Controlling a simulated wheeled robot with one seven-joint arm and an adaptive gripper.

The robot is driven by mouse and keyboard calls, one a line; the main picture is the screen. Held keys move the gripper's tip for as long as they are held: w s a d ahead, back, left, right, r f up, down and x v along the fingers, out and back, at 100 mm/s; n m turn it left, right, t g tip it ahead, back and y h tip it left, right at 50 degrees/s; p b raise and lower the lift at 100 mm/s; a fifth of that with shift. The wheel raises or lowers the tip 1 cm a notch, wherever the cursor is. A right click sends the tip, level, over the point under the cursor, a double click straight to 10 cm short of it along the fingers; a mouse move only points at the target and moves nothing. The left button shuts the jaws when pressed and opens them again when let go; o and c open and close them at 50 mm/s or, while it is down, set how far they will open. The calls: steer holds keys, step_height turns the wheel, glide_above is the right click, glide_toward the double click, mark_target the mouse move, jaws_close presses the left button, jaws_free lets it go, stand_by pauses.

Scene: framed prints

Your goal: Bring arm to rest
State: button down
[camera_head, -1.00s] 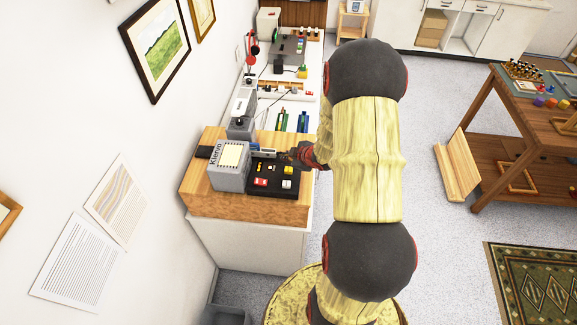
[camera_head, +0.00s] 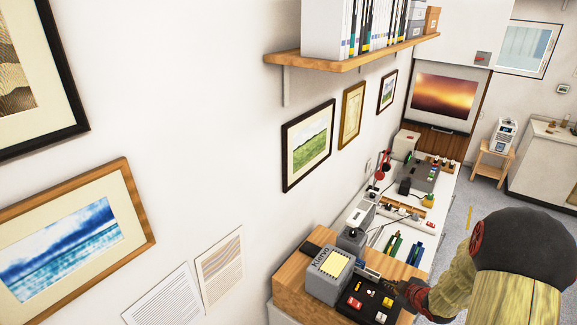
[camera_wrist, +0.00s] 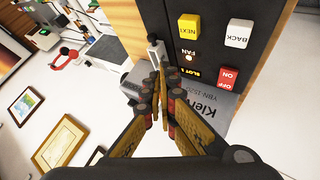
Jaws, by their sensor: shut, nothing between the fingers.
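My gripper (camera_wrist: 161,72) points down the middle of the wrist view, its two fingers together with nothing between them. It is over or beside a dark control panel (camera_wrist: 205,62) with yellow, white and red keys; I cannot tell if it touches. In the head view my gripper (camera_head: 392,287) is small and partly dark, at the right side of the same panel (camera_head: 362,300). My arm (camera_head: 510,262) is bent at the lower right and hides what lies behind it.
A grey Klervo device (camera_head: 328,274) stands on the wooden-topped bench (camera_head: 290,277) beside the panel. A white counter (camera_head: 440,180) with tools runs behind it. The wall at left holds framed prints (camera_head: 75,240) and a bookshelf (camera_head: 350,55). Open floor (camera_head: 480,215) lies right of the counter.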

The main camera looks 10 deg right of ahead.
steer(key=s+d+f+m+g+h+b, duration=0.1)
steer(key=s+d+f+m+g+h, duration=0.15)
steer(key=s+m+g, duration=0.7)
steer(key=s+a+r+t+y+b, duration=0.1)
steer(key=s+a+r+b, duration=0.3)
steer(key=a, duration=0.7)
steer(key=s+a+r+n+t+y+b, duration=0.1)
steer(key=s+a+r+t+b, duration=0.2)
steer(key=a+b, duration=0.6)
steer(key=s+a+r+n+t+y+b, duration=0.1)
steer(key=s+a+r+b, duration=0.3)
steer(key=a, duration=0.9)
steer(key=shift+s+r+t+y+b, duration=0.4)
steer(key=shift+r+b, duration=0.4)
steer(key=shift+b, duration=0.4)
steer(key=shift+w+d, duration=0.1)
steer(key=shift+d, duration=0.05)
